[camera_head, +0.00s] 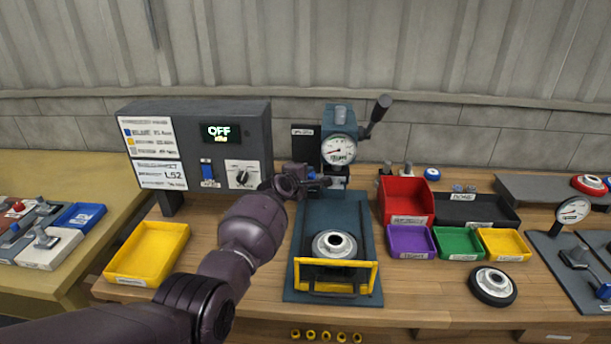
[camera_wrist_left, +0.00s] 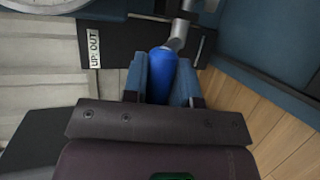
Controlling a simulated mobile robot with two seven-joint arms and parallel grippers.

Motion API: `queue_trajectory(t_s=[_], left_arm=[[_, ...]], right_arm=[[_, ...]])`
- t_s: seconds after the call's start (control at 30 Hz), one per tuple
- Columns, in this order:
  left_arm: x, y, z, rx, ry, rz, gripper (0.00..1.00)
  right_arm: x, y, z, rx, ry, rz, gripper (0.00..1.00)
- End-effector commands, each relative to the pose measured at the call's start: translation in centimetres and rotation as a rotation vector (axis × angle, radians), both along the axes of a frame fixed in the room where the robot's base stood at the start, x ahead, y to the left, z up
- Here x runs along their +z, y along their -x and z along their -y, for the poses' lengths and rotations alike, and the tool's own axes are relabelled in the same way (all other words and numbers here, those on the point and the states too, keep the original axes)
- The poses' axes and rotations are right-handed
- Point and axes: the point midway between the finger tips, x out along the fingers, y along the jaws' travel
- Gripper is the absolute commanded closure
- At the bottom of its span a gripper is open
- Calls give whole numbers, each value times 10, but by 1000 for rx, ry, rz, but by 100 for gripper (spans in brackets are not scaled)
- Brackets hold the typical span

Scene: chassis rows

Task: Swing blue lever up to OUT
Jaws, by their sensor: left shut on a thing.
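The blue lever (camera_wrist_left: 172,75) has a blue grip on a bent metal rod in the left wrist view. My left gripper (camera_wrist_left: 162,85) is shut around the blue grip, one finger on each side. In the head view my left gripper (camera_head: 312,181) is at the foot of the press head (camera_head: 338,118), and the lever there is mostly hidden by the gripper. A dark plate with a white "UP: OUT" label (camera_wrist_left: 94,48) is beside the lever; in the head view the plate (camera_head: 303,150) stands above the gripper. My right gripper is not in view.
A press base (camera_head: 292,285) with a ring part (camera_head: 334,245) and a yellow guard (camera_head: 310,275) lies below the gripper. A control box reading "OFF" (camera_head: 217,131) stands left. A black handle (camera_head: 378,112) juts right. Coloured bins, including red (camera_head: 405,218), stand right.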

Motion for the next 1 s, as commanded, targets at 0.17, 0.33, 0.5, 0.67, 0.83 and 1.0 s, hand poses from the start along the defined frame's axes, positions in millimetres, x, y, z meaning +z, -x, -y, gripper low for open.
queue_trajectory(t_s=[0.17, 0.33, 0.5, 0.67, 0.83, 1.0], left_arm=[[8, -3, -1, 6, 5, 15, 68], [5, -2, -1, 4, 3, 9, 50], [3, -1, 0, 3, 2, 6, 50], [4, 2, -1, 1, 2, 5, 50], [8, 13, -6, 1, 2, 6, 50], [13, 30, -13, 2, 2, 4, 50]], right_arm=[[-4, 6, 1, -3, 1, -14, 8], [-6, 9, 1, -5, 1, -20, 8], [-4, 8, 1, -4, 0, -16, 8], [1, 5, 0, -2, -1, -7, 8], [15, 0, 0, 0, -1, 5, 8], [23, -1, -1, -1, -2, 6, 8]])
